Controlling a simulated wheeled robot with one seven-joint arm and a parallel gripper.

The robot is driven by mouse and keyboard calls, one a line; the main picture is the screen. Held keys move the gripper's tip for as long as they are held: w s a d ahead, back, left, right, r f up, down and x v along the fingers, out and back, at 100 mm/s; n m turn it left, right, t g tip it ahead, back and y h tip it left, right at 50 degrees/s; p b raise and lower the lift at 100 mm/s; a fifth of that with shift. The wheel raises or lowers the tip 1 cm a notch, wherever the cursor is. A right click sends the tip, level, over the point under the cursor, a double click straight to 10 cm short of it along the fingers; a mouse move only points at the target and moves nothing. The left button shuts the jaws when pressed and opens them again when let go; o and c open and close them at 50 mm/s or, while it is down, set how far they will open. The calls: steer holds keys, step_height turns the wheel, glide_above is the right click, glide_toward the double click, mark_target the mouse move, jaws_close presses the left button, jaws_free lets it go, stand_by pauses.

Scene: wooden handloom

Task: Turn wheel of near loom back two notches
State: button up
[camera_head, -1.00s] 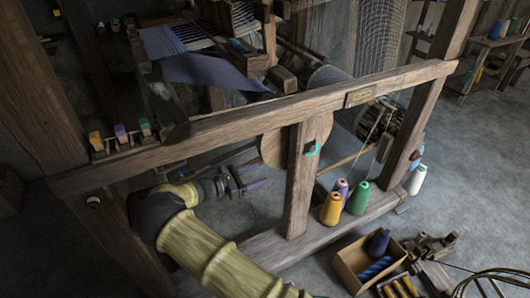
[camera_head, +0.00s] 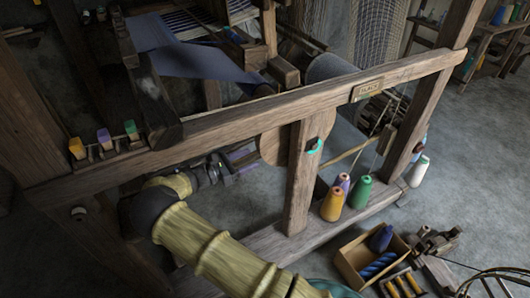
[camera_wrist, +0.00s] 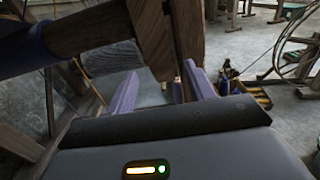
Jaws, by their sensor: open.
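The near loom's front rail (camera_head: 225,116) crosses the head view. A round wooden disc (camera_head: 270,146), which may be the wheel, shows below this rail, partly hidden by the rail and an upright post (camera_head: 302,185). No notches can be made out on it. My gripper (camera_head: 246,161) is open and empty under the rail, left of the disc and apart from it. In the wrist view its two purple fingers (camera_wrist: 162,90) are spread. Beyond them is a wooden piece (camera_wrist: 170,35), perhaps the disc's edge or a post.
Orange, purple and green thread cones (camera_head: 333,204) stand on the lower beam, right of the post. A box (camera_head: 366,258) with yarn stands on the floor at lower right. Small coloured blocks (camera_head: 104,138) sit on the rail's left end.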

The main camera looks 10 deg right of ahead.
mark_target(265, 153)
steer(key=b+x, duration=0.1)
steer(key=x, duration=0.5)
steer(key=shift+w+d+f, duration=0.1)
steer(key=shift+w+d, duration=0.1)
steer(key=shift+d, duration=0.55)
steer(key=shift+a, duration=0.15)
steer(key=shift+c, duration=0.4)
jaws_close()
